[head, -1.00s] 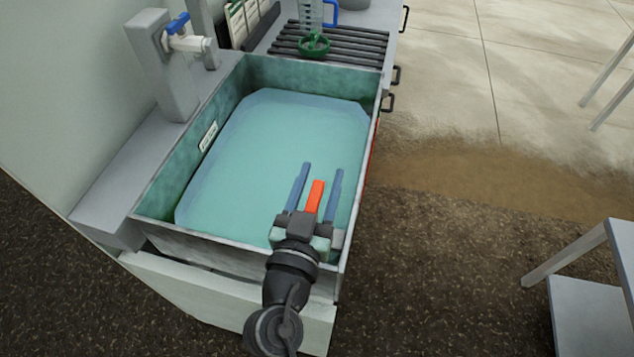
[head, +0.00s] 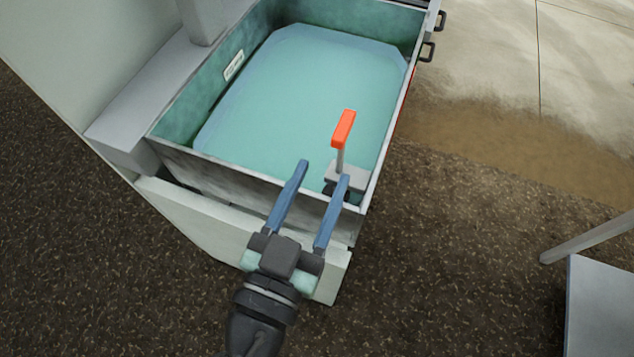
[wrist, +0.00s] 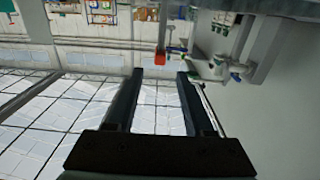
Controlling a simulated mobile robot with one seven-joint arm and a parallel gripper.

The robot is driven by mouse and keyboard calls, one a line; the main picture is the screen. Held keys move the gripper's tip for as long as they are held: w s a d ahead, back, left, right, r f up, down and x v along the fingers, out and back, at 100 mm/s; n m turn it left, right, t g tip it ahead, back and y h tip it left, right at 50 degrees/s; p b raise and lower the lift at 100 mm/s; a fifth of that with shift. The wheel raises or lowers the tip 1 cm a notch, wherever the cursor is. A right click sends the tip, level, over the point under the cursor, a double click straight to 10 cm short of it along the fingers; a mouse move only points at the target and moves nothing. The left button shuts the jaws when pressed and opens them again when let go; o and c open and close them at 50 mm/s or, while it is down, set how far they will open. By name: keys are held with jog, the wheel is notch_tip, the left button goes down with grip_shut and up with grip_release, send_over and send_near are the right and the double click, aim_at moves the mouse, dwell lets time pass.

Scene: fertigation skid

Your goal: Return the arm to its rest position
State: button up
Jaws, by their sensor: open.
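My gripper (head: 324,172) is open and empty in the head view. Its two blue fingers reach over the near wall of the tank (head: 270,186), toward its near right corner. An orange-red handle (head: 343,128) on a grey stem stands in that corner, just beyond the fingertips and apart from them. In the wrist view my gripper (wrist: 158,74) shows its fingers spread with nothing between them. A small red block, probably the same handle, shows just past the tips in the wrist view (wrist: 160,58).
The tank holds pale teal liquid (head: 300,95). A grey ledge with a post (head: 205,20) runs along its left. A grey table (head: 600,300) stands at lower right. The brown floor (head: 460,240) between tank and table is clear.

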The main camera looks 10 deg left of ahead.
dwell(0.5)
jog(key=w+d+r+m+t, duration=0.15)
jog(key=w+r, duration=0.35)
jog(key=r, duration=0.6)
jog(key=w+r+n+t, duration=0.1)
jog(key=w+r+t, duration=0.25)
jog(key=r, duration=0.65)
jog(key=s+r+n+t+y+p, duration=0.1)
jog(key=r+p, duration=0.6)
jog(key=r, duration=1)
jog(key=s+d+r+n+t+y+p, duration=0.1)
jog(key=r+p, duration=0.6)
jog(key=r, duration=1.1)
jog(key=s+n+t+y, duration=0.1)
jog(key=s+t+y, duration=0.1)
jog(key=s+t, duration=0.1)
jog(key=shift+r+y+p, duration=0.3)
jog(key=shift+n, duration=0.25)
dwell(1.0)
